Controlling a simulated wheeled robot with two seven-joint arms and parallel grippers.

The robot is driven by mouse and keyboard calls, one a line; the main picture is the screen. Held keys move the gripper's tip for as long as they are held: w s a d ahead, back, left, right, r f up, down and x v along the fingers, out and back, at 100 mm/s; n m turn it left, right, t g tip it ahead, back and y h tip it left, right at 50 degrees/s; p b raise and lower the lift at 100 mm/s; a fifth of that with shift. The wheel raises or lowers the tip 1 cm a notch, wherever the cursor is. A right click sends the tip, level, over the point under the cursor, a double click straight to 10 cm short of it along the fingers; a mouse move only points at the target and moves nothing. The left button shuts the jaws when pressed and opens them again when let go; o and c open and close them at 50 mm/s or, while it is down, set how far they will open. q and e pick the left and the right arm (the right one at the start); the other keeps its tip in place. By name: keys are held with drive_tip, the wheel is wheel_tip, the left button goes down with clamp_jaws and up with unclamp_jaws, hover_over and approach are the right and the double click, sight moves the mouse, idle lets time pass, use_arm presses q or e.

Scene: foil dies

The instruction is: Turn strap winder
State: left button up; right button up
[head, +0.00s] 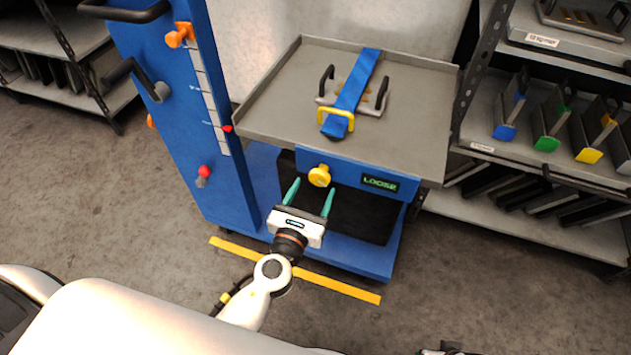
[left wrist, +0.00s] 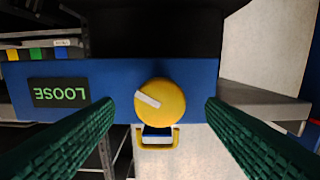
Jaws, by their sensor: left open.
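The strap winder is a round yellow knob (head: 319,175) on the blue front panel of the cart, left of a display (head: 380,183) that reads LOOSE. In the left wrist view the knob (left wrist: 160,105) shows a white mark pointing to the upper left. My left gripper (head: 310,190) is open and empty in front of the knob; its teal fingers stand to either side of it in the wrist view, apart from it. A blue strap (head: 352,90) with a yellow buckle (head: 336,119) lies over a handled die on the tray.
The grey tray (head: 270,110) sits above the panel. A blue column (head: 180,110) with handles stands at the left. Shelves (head: 500,160) with several coloured dies stand at the right. Yellow tape (head: 340,286) marks the floor before the cart.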

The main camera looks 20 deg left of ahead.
use_arm(q)
drive_tip(key=shift+w, duration=1.25)
use_arm(e)
drive_tip(key=shift+f, duration=0.65)
use_arm(q)
drive_tip(key=c, duration=1)
